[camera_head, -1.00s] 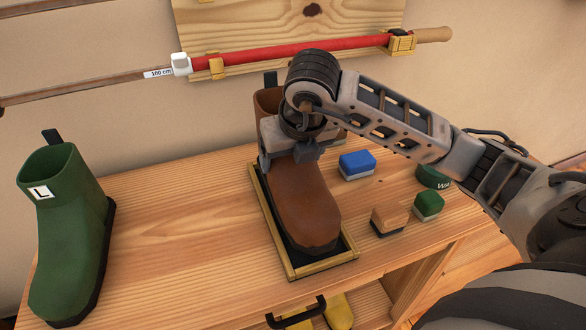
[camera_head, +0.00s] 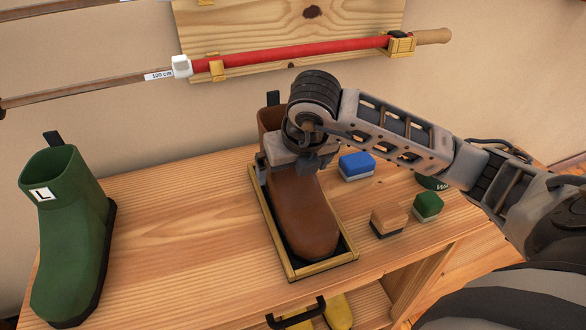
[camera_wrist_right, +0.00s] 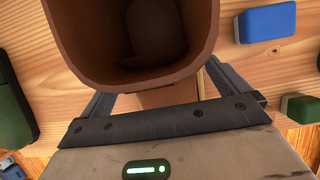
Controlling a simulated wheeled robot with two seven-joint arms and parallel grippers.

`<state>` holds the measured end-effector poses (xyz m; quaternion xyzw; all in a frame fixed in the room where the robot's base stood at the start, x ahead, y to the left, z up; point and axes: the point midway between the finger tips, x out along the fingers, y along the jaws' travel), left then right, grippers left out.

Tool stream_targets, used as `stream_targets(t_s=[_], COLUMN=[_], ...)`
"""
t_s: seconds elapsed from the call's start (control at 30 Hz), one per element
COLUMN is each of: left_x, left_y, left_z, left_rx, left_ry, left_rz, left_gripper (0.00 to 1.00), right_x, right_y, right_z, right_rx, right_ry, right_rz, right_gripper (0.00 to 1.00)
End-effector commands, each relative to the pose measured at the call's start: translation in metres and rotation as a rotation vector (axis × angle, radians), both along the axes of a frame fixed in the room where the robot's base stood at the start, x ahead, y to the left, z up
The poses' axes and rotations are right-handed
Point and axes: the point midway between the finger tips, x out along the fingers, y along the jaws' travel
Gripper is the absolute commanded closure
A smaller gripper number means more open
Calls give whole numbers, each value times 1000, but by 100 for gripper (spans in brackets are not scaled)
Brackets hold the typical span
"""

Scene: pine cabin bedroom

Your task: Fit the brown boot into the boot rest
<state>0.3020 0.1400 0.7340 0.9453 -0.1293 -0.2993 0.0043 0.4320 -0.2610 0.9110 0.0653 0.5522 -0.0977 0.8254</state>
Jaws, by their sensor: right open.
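The brown boot (camera_head: 304,215) stands upright in the boot rest (camera_head: 290,272), a shallow wooden frame with a dark inside on the bench top. Its sole sits within the frame, toe toward me. My right gripper (camera_head: 289,174) is at the boot's shaft, with its fingers apart on either side. In the right wrist view, the boot's open top (camera_wrist_right: 135,40) shows ahead of the gripper (camera_wrist_right: 165,95), and a gap shows beside the right finger. The arm hides part of the shaft. My left gripper is not in view.
A green boot (camera_head: 70,235) marked L stands at the left. Right of the rest lie a blue block (camera_head: 356,163), a tan block (camera_head: 388,222), a green block (camera_head: 428,204) and a dark green tin (camera_head: 432,182). A red rod (camera_head: 300,52) hangs on the wall behind.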

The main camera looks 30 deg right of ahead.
Motion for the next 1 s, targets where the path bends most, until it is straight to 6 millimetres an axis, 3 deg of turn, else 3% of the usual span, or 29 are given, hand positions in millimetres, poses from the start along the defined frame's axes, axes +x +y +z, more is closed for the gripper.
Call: stream_targets(t_s=[0.2, 0.43, 0.6, 1.0], left_x=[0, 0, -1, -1], left_y=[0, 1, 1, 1], left_z=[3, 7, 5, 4], left_rx=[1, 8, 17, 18], left_ry=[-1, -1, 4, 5], left_rz=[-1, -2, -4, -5], left_gripper=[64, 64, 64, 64], right_x=[-16, -32, -38, -39], right_y=[4, 8, 9, 9], right_z=[45, 85, 96, 97], right_rx=[-2, -2, -2, -1], right_ry=[-9, -6, -3, -1], right_rz=[2, 1, 0, 0], right_gripper=[0, 0, 0, 0])
